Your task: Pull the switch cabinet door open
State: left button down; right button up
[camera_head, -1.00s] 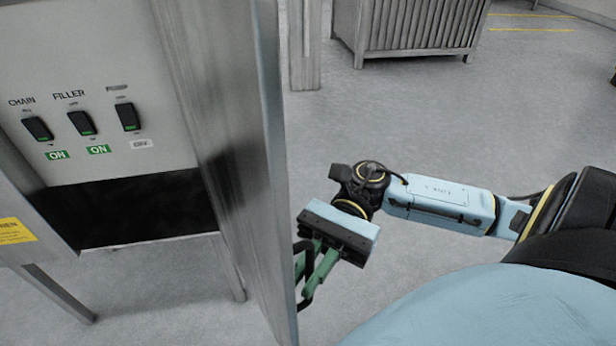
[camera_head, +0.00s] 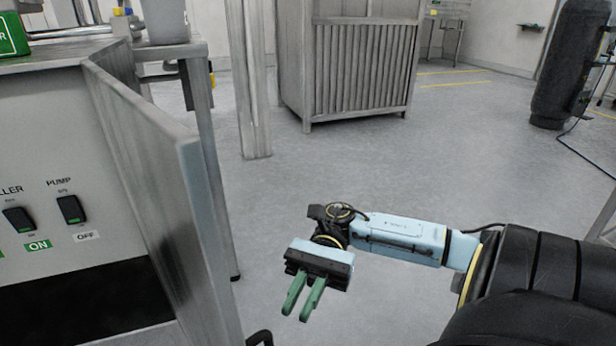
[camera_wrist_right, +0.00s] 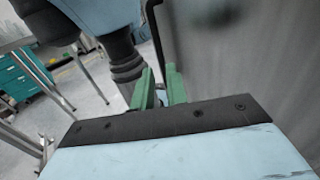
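The switch cabinet door (camera_head: 150,190) is a grey metal panel. It stands swung out from the cabinet front, its edge toward me, with the switch panel (camera_head: 30,255) exposed on its left. Its black handle (camera_head: 260,338) shows only in part at the bottom of the head view, low on the door's right side. My right gripper (camera_head: 297,310) is to the right of the door, apart from it. Its two green fingers are parted with nothing between them. In the right wrist view, the fingers (camera_wrist_right: 160,88) are beside the door face (camera_wrist_right: 245,65). My left gripper is out of view.
A grey slatted metal cabinet (camera_head: 362,70) stands at the back, with a metal post (camera_head: 247,80) left of it. A dark cylindrical tank (camera_head: 575,65) stands at the far right. The floor (camera_head: 450,150) right of the door is clear.

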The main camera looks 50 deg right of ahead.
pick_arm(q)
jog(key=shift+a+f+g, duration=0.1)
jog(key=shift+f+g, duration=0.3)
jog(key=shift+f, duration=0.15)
pick_arm(e)
jog(key=v, duration=0.3)
jog(key=shift+d, duration=0.2)
